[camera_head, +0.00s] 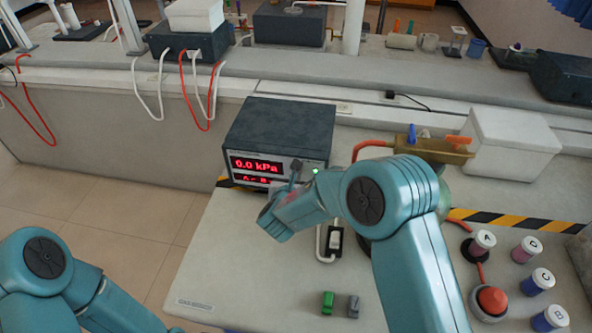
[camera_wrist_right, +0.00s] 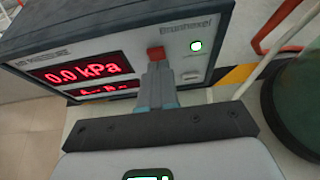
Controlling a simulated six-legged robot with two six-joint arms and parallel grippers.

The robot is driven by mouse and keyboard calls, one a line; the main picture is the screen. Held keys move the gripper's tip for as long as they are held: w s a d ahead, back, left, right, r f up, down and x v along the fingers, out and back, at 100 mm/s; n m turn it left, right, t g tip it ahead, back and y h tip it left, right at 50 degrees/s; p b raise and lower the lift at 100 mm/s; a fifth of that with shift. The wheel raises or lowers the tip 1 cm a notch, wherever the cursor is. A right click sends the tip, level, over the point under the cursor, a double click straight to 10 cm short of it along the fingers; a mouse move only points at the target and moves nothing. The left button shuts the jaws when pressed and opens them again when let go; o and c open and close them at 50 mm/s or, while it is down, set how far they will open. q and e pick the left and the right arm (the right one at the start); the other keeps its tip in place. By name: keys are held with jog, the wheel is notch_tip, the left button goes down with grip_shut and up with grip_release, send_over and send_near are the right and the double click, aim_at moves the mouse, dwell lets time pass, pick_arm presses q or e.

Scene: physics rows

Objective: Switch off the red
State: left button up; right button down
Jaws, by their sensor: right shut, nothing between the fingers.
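A dark instrument box (camera_head: 280,130) stands on the bench, its red display reading 0.0 kPa. In the right wrist view, a small red switch (camera_wrist_right: 156,53) is on its front panel, left of a lit green lamp (camera_wrist_right: 196,45). The lamp also shows in the head view (camera_head: 316,170). My right gripper (camera_head: 296,166) is shut and empty in front of the panel. In the wrist view its fingertips (camera_wrist_right: 157,70) are just below the red switch; I cannot tell whether they touch. The switch is hidden in the head view. Only my left arm shows, not its gripper.
A brass valve block (camera_head: 430,149) with a blue and an orange handle stands at right, before a white box (camera_head: 512,142). A red knob (camera_head: 491,299) and several lettered bottles are at front right. Green and grey small blocks (camera_head: 328,302) lie near the front.

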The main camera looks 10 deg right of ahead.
jog(key=shift+w+d+r, duration=0.1)
jog(key=shift+w+d, duration=0.1)
jog(key=shift+w, duration=0.4)
jog(key=shift+w+d+r, duration=0.15)
jog(key=shift+w+r, duration=0.1)
jog(key=shift+r, duration=0.6)
jog(key=shift+s+b, duration=0.1)
jog(key=shift+b, duration=0.25)
